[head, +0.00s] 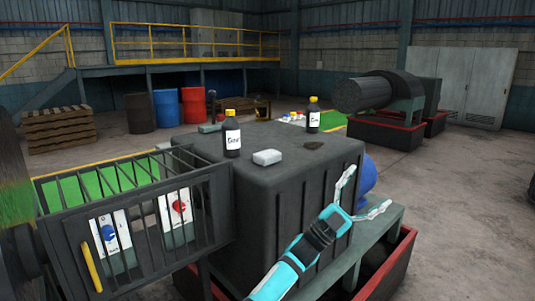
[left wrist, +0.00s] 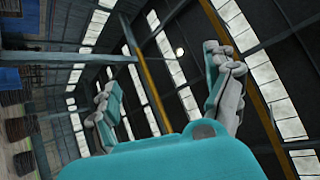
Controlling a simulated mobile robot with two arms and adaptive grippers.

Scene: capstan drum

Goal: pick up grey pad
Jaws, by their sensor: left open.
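A pale grey, rounded block that looks like the grey pad (head: 267,157) lies flat on top of the big dark housing (head: 285,190), near its front edge in the head view. A flat dark patch (head: 314,145) lies to its right; I cannot tell what it is. My left gripper (head: 369,188) is open and empty, beside the right side of the housing and apart from the pad. In the left wrist view, its spread fingers (left wrist: 162,69) have only the roof and walls behind them. The pad is not visible there. My right gripper is not in view.
Two yellow-capped bottles (head: 232,134) (head: 313,114) stand on the housing, left and behind the pad. A greenish-grey block (head: 209,128) lies at the far left. A barred cage (head: 130,215) adjoins the housing's left side. A grey bench (head: 375,235) stands at the right.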

